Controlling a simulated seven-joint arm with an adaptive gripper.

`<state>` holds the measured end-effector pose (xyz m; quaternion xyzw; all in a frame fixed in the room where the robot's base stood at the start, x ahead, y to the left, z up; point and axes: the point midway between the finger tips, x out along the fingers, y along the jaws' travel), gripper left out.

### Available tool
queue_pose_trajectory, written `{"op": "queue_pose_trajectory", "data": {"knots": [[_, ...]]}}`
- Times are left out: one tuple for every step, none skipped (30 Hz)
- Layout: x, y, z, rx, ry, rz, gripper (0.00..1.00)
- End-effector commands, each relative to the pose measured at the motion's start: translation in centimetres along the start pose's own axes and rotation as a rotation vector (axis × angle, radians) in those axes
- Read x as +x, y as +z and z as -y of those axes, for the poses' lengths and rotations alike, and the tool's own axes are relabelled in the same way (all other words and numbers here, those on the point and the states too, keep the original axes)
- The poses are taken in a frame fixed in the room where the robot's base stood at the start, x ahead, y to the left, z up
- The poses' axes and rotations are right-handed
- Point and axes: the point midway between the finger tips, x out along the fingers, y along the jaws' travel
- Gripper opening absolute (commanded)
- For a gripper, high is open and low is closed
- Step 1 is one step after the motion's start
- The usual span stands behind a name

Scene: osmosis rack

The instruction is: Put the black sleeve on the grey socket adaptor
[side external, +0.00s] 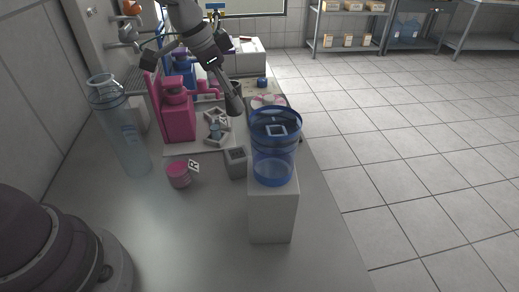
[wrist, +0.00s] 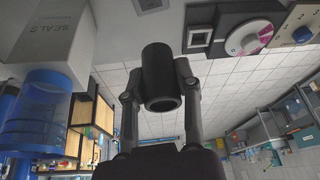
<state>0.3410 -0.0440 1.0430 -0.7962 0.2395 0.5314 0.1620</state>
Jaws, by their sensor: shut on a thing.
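The black sleeve (side external: 234,104) is a short dark tube held by my gripper (side external: 230,92) above the bench. In the wrist view the sleeve (wrist: 160,78) lies between the two fingers of my gripper (wrist: 158,86), which are shut on it, its open end facing the camera. A grey piece with a square recess (wrist: 199,37), likely the socket adaptor, lies beyond the sleeve, apart from it. In the side view a square-topped grey block (side external: 236,162) stands left of the blue canister. I cannot tell whether it is the same piece.
The clear blue canister (side external: 273,160) stands on a white box (side external: 272,215) at the bench edge. A magenta holder (side external: 178,115), a pink jar (side external: 179,175) and a clear tall cylinder (side external: 120,130) stand left. A pink-and-white dial (wrist: 248,37) sits beside the recessed piece.

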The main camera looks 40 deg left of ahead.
Motion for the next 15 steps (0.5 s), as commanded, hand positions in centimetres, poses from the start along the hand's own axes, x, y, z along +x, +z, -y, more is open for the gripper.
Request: {"op": "queue_pose_trajectory", "data": {"knots": [[0.8, 0.4, -0.1, -0.001, 0.003, 0.004, 0.12], [1.3, 0.6, -0.1, -0.001, 0.003, 0.004, 0.12], [2.1, 0.9, -0.1, -0.001, 0.004, 0.005, 0.12], [2.9, 1.2, -0.1, -0.001, 0.004, 0.006, 0.12], [3.5, 1.6, -0.1, -0.001, 0.004, 0.006, 0.12], [4.3, 1.9, -0.1, 0.0, 0.003, 0.006, 0.12], [4.7, 2.0, -0.1, 0.0, 0.003, 0.005, 0.12], [5.2, 2.2, -0.1, -0.001, 0.003, 0.005, 0.12], [5.8, 2.5, -0.1, -0.001, 0.002, 0.004, 0.12], [6.4, 2.8, -0.1, -0.002, 0.002, 0.006, 0.12], [7.0, 3.0, -0.1, -0.001, 0.002, 0.006, 0.12], [7.7, 3.3, -0.1, -0.001, 0.003, 0.006, 0.12], [8.2, 3.5, -0.1, -0.001, 0.002, 0.005, 0.12], [8.5, 3.6, -0.1, -0.001, 0.002, 0.004, 0.12], [8.8, 3.7, -0.1, -0.001, 0.001, 0.003, 0.12]]}}
